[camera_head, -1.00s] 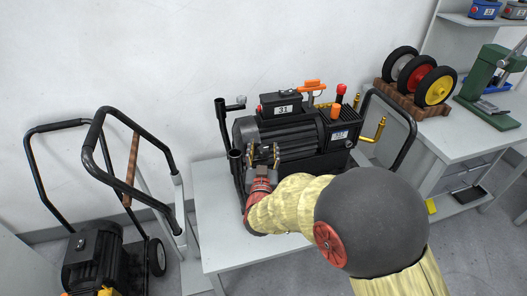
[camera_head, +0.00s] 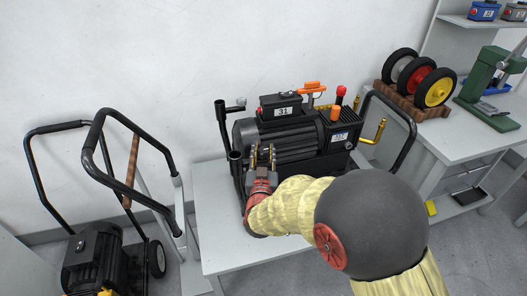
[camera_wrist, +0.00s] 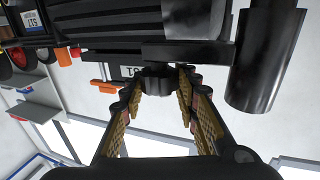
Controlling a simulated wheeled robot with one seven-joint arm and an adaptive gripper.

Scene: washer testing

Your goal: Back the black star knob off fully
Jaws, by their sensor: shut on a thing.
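The black star knob (camera_wrist: 158,79) shows in the wrist view as a dark lobed shape under a dark bar of the machine. My gripper (camera_wrist: 160,84) has its two yellow-padded fingers on either side of the knob and is shut on it. In the head view my gripper (camera_head: 262,152) is at the lower left front of the black machine (camera_head: 290,140) labelled 31, and the knob is hidden there. The knob's thread and how far it is backed off cannot be seen.
A thick black tube (camera_wrist: 266,62) stands close right of the fingers in the wrist view. The machine sits on a grey table (camera_head: 215,205) with bare room at its left. A black-handled cart (camera_head: 100,250) stands left; several wheels (camera_head: 437,88) and a green press (camera_head: 490,90) are right.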

